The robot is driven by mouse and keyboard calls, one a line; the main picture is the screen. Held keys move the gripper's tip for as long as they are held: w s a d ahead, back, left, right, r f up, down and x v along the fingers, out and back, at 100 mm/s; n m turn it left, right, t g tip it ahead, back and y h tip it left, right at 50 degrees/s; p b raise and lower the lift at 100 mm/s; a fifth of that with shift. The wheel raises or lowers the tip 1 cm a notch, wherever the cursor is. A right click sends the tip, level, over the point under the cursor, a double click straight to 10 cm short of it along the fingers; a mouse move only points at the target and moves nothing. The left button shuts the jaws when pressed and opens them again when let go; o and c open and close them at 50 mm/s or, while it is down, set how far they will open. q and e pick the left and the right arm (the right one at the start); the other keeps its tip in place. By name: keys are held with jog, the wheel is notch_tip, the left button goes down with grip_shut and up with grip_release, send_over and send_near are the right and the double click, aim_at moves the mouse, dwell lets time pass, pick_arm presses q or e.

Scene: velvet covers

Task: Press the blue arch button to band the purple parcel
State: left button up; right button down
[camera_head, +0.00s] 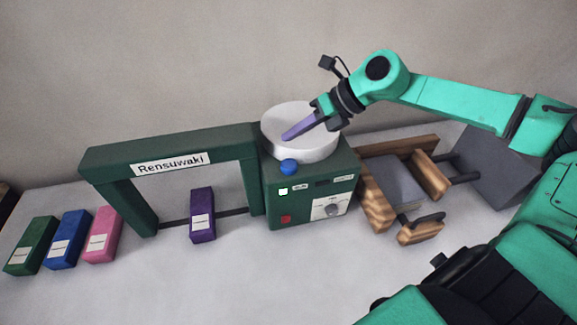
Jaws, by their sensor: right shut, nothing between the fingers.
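The blue button (289,166) is a small dome on top of the green control box (330,184), at its front left edge. The purple parcel (202,216) stands inside the green arch (170,150) labelled "Rensuwaki", with a white label on its side. My right gripper (286,138) is shut and empty, its purple fingers pointing down-left just above and behind the blue button. It is in front of the white round reel on the box, and the fingertips look apart from the button. My left gripper is out of view.
The white reel (325,150) sits on the box beside the button. Green (31,245), blue (68,240) and pink (104,234) parcels stand left of the arch. A wooden clamp-like piece (378,202) lies right of the box. The front table area is clear.

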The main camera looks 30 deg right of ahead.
jog(key=b, duration=0.3)
send_over(294, 165)
notch_tip(294, 165, down, 5)
jog(key=shift+r, duration=0.15)
jog(key=shift+w+f+b, duration=0.15)
jog(key=shift+f+b, duration=0.2)
jog(key=shift+f, duration=0.15)
jog(key=shift+r, duration=0.1)
dwell(1.1)
jog(key=shift+f+b, duration=0.45)
jog(key=shift+f+b, duration=0.55)
dwell(0.5)
jog(key=shift+r+p, duration=0.5)
jog(key=shift+r, duration=0.45)
